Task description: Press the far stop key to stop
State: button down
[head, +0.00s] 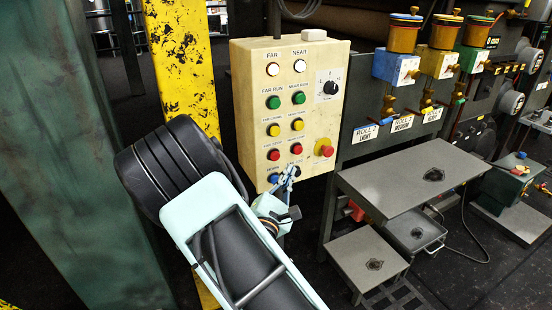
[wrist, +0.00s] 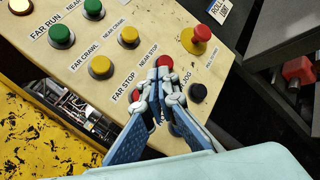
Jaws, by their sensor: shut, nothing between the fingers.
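The far stop key is a red round button (head: 273,155) in the left column of the cream control box (head: 255,105). In the wrist view it shows as a red patch (wrist: 134,95) at the left edge of my fingers, partly hidden. The near stop key (head: 296,149) is the red button to its right; in the wrist view it (wrist: 165,61) lies just beyond my fingertips. My gripper (head: 289,172) is shut and empty, in front of the panel's lower part. In the wrist view its fingertips (wrist: 158,84) are between the two red keys. I cannot tell whether they touch the panel.
A red mushroom button (head: 327,150) on a yellow base sits right of the keys. Yellow crawl keys (head: 274,130) and green run keys (head: 273,102) are above. A yellow post (head: 187,60) stands left of the box.

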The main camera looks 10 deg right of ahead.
jog(key=shift+w+a, duration=0.25)
jog(key=shift+w, duration=0.55)
jog(key=shift+w+a, duration=0.25)
jog(key=shift+w, duration=0.55)
jog(key=shift+w+a, duration=0.25)
jog(key=shift+w, duration=0.65)
jog(key=shift+w+a, duration=0.15)
jog(key=shift+w, duration=0.15)
jog(key=shift+w+a, duration=0.15)
jog(key=shift+w, duration=0.35)
dwell(0.5)
jog(key=shift+s+d, duration=0.3)
jog(key=shift+s, duration=0.6)
jog(key=shift+s+d, duration=0.25)
jog(key=shift+s, duration=0.55)
jog(key=shift+s+d, duration=0.25)
jog(key=shift+s, duration=0.55)
jog(key=shift+s+d, duration=0.25)
jog(key=shift+s, duration=0.55)
